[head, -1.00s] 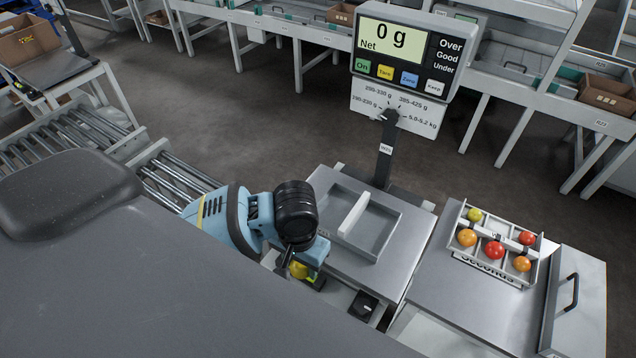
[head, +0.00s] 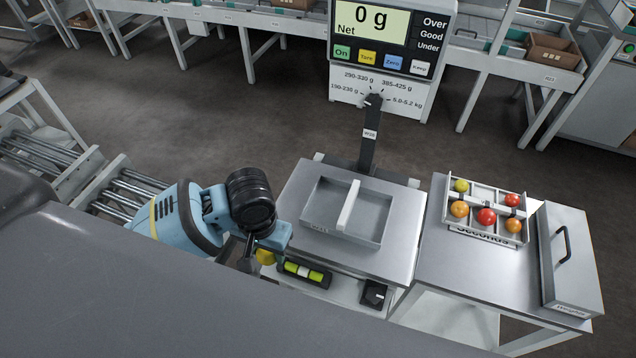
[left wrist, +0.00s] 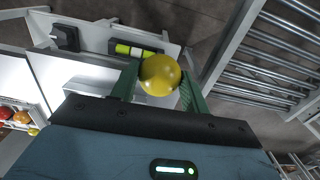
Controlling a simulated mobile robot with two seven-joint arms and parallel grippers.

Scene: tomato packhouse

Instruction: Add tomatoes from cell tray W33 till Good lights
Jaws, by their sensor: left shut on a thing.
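My left gripper (head: 254,262) is shut on a yellow tomato (head: 266,256), low beside the near left side of the scale. The left wrist view shows the yellow tomato (left wrist: 160,74) between the two green fingers. The scale's grey pan (head: 384,232) carries an empty tray with a white divider. Its display (head: 371,20) reads 0 g Net, and the Over, Good and Under lights (head: 432,34) look unlit. A white cell tray (head: 474,238) marked Seconds holds several yellow, orange and red tomatoes on the right bench; I cannot read its small tag. My right gripper is not in view.
A spirit level (head: 303,273) and a black knob (head: 375,294) sit on the scale's front below the pan. A lidded box with a black handle (head: 566,245) stands right of the cell tray. A roller conveyor (head: 118,195) lies at left. The bench front is clear.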

